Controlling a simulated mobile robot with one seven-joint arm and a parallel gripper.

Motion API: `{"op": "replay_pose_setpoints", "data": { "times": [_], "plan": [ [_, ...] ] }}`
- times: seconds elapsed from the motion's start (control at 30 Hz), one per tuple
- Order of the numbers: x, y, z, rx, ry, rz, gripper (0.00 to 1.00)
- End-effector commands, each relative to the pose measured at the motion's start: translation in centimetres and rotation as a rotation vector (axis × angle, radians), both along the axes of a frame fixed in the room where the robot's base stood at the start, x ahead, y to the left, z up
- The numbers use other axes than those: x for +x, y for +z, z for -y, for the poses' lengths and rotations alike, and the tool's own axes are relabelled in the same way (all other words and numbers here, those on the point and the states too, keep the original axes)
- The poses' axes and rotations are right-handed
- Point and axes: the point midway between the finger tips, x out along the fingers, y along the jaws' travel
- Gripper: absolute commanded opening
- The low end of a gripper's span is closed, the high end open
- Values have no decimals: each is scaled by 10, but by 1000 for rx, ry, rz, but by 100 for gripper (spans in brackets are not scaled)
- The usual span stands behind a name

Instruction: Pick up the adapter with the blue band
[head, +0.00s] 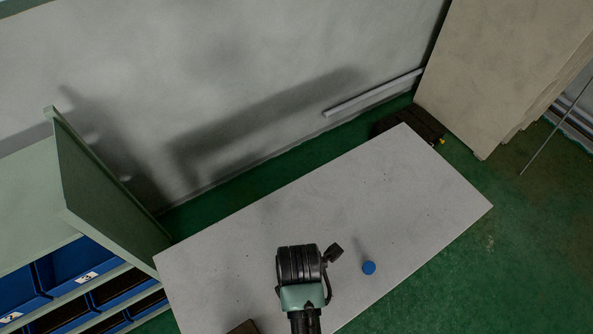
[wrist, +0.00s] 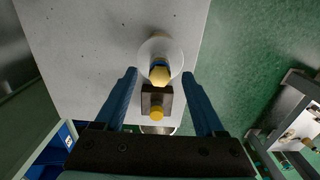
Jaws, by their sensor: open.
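In the wrist view a brass hex-ended adapter with a blue band (wrist: 160,70) stands out in front of a pale round disc (wrist: 150,48). It appears between the tips of my gripper (wrist: 160,74), whose two blue fingers are spread apart. I cannot tell how far the tips are from it, and nothing is visibly held. Just below it in the picture is a dark block (wrist: 148,98) with a yellow knob (wrist: 157,113). In the head view a small blue round thing (head: 369,268) shows on the grey table; I cannot tell if it is the adapter. My gripper's fingers are hidden there.
The grey table top (head: 420,190) is largely bare. A shelf with blue bins (head: 70,268) stands at its left, beside an upright green panel (head: 100,185). A dark object (head: 410,123) lies at the table's far end. A brown object (head: 243,328) shows at the bottom edge.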

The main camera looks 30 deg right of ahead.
Motion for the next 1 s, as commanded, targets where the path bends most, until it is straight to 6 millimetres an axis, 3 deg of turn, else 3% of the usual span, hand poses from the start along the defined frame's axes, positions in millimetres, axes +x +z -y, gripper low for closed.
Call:
{"op": "replay_pose_setpoints", "data": {
  "times": [0.2,0.5,0.9,1.0],
  "plan": [
    [-1,-28,-5,2,-3,-2,72],
    [-1,-33,-5,1,-2,1,72],
    [-1,-32,-4,1,-2,1,1],
    [-1,-32,-4,1,-2,1,0]
  ]
}}
